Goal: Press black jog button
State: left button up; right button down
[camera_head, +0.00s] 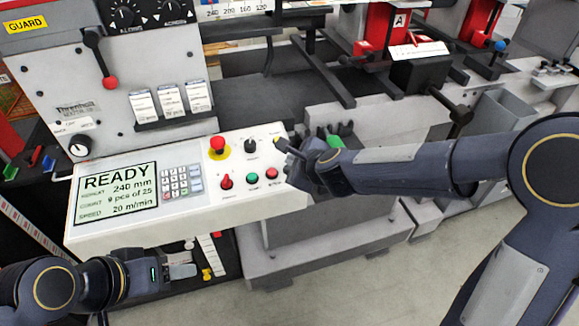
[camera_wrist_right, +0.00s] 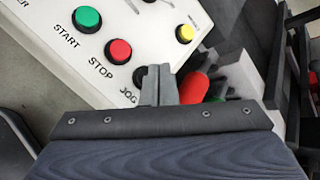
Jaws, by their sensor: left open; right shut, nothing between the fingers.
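The black jog button (camera_wrist_right: 138,77) shows in the right wrist view above its JOG label, partly hidden behind my fingers. My right gripper (camera_wrist_right: 159,72) is shut and empty, its fingertips overlapping the button's right side; I cannot tell whether they touch it. In the head view my right gripper (camera_head: 288,150) is at the right end of the tilted control panel (camera_head: 120,222), and the jog button is hidden there. My left gripper (camera_head: 186,268) is open and empty, low in front of the panel.
A green START button (camera_wrist_right: 87,19) and a red STOP button (camera_wrist_right: 118,51) sit in line with the jog button. A yellow button (camera_wrist_right: 185,33) lies above right. The panel also carries a red emergency stop (camera_head: 217,144) and a READY display (camera_head: 115,192).

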dwell(0.8)
jog(key=shift+f+b, duration=0.45)
jog(key=shift+w+f+b, duration=0.1)
jog(key=shift+f+b, duration=0.35)
dwell(0.5)
dwell(0.4)
jog(key=shift+r+p, duration=0.85)
jog(key=shift+r, duration=0.05)
jog(key=shift+r, duration=0.1)
jog(key=r+p, duration=0.2)
jog(key=s+r+p, duration=0.1)
jog(key=r+p, duration=0.1)
jog(key=shift+d+r+p, duration=0.15)
jog(key=shift+r+p, duration=0.15)
jog(key=shift+r, duration=0.05)
